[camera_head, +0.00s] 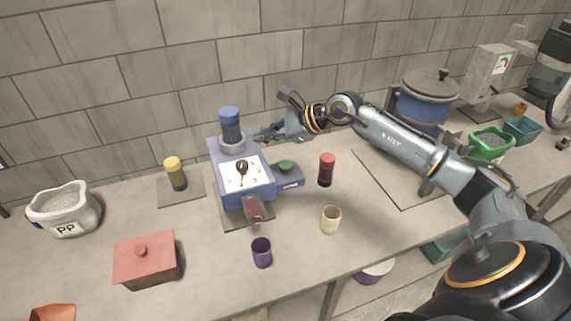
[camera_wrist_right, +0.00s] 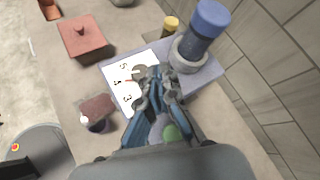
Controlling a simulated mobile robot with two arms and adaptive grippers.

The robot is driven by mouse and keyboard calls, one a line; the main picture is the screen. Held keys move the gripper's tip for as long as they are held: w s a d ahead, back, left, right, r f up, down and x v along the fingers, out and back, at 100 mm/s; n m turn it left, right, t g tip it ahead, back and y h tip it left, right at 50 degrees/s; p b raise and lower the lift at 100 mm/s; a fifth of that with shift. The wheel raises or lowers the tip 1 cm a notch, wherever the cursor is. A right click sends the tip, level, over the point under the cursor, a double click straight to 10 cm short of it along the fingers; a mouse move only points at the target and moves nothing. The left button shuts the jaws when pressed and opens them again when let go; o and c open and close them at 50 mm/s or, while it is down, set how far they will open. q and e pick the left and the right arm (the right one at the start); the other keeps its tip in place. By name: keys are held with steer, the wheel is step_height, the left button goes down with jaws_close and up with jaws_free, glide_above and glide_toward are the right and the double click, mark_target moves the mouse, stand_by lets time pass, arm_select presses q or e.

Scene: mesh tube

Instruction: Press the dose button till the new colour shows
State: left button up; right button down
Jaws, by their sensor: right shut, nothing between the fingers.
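The dosing machine (camera_head: 262,192) is blue-grey, with a blue-capped dark tube (camera_head: 230,126) upright on top. Its white dial face (camera_head: 232,178) has a dark pointer knob (camera_head: 242,167); figures on the dial (camera_wrist_right: 117,82) also show in the right wrist view. The green dose button (camera_head: 287,166) sits on an arm at the machine's right side; it also shows in the right wrist view (camera_wrist_right: 171,133), partly behind my gripper. My right gripper (camera_head: 262,134) is shut and empty, raised behind and above the button, apart from it. My left gripper is out of view.
A yellow-capped tube (camera_head: 175,174) stands left and a red-capped tube (camera_head: 326,170) right. A purple cup (camera_head: 261,252) and a cream cup (camera_head: 330,220) stand in front. A red lidded box (camera_head: 147,262) and a PP bag (camera_head: 65,212) are at left. A blue pot (camera_head: 424,102) stands at right.

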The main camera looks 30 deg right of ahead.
steer(key=d+n+g+h, duration=0.1)
steer(key=d+h, duration=0.1)
steer(key=d, duration=0.5)
steer(key=shift+s+f+h, duration=0.2)
steer(key=shift+s+h, duration=0.05)
steer(key=shift+h, duration=0.15)
steer(key=shift+d, duration=0.1)
steer(key=b, duration=0.5)
glide_above(288, 165)
step_height(288, 165, down, 8)
steer(key=shift+s+r, duration=0.1)
steer(key=shift+f+b, duration=0.3)
steer(key=shift+f, duration=0.2)
steer(key=shift+f, duration=0.1)
steer(key=shift+f+b, duration=0.35)
steer(key=shift+b, duration=0.25)
